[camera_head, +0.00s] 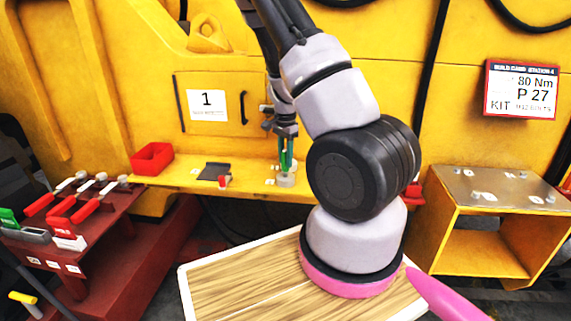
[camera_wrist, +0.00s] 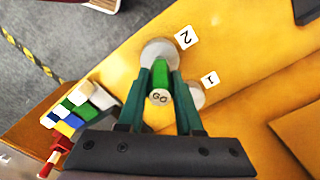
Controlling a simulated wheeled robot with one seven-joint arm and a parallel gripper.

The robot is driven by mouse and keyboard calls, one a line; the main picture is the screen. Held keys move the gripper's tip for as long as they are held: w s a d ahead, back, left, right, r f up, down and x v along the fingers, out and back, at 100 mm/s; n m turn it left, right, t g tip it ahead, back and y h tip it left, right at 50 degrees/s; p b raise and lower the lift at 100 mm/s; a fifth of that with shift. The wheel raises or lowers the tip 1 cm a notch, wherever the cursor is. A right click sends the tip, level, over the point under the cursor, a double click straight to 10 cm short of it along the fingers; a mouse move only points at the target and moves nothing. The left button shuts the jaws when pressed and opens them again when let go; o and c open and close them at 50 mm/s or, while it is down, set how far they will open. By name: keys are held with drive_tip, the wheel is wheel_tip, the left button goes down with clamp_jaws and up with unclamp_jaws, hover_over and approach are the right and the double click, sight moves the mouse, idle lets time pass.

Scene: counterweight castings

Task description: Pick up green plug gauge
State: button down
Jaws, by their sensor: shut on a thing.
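The green plug gauge (camera_wrist: 160,76) is between my gripper's two dark green fingers in the wrist view, with its pale end marked GO facing the camera. My gripper (camera_wrist: 163,88) is shut on it. In the head view my gripper (camera_head: 286,160) points down over the yellow ledge, just above a grey round piece (camera_head: 286,180). The wrist view shows a grey round piece (camera_wrist: 153,50) by label 2, at the gauge's far end, and another (camera_wrist: 196,95) by label 1, partly behind a finger. I cannot tell whether the gauge still touches a grey piece.
A red bin (camera_head: 152,158) and a dark pad (camera_head: 214,171) are on the yellow ledge (camera_head: 250,184). A dark red rack (camera_head: 90,215) with red-handled tools stands at left. A wooden-topped surface (camera_head: 235,285) is in front. A yellow stand (camera_head: 480,250) is at right.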

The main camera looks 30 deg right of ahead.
wheel_tip(320, 180, up, 9)
drive_tip(key=shift+r, duration=0.2)
drive_tip(key=shift+f, duration=3.6)
drive_tip(key=shift+f, duration=1.15)
drive_tip(key=c, duration=0.5)
unclamp_jaws()
wheel_tip(320, 180, up, 23)
idle(0.5)
